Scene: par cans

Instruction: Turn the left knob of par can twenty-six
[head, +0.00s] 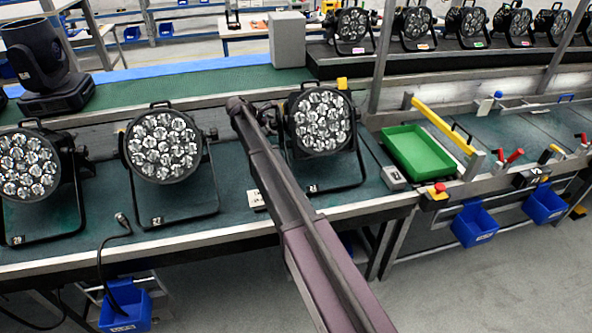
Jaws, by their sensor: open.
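Three black par cans with round multi-lens faces stand on the near green bench. The right one (321,122) carries a small floor label (313,188) that is hard to read; by its place it may be twenty-six. The middle one (163,147) has a label that looks like 27. The left one (28,166) has a label that looks like 29. My arm rises from the bottom right and ends just left of the right par can. It covers that can's left side, so its left knob is not clearly visible. I cannot make out my gripper's fingers.
A green tray (421,150) and a yellow-handled bar (443,124) are right of the cans. A moving-head light (44,66) stands at the back left. A loose black cable (103,258) hangs over the front edge. More par cans line the rear shelf (330,66).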

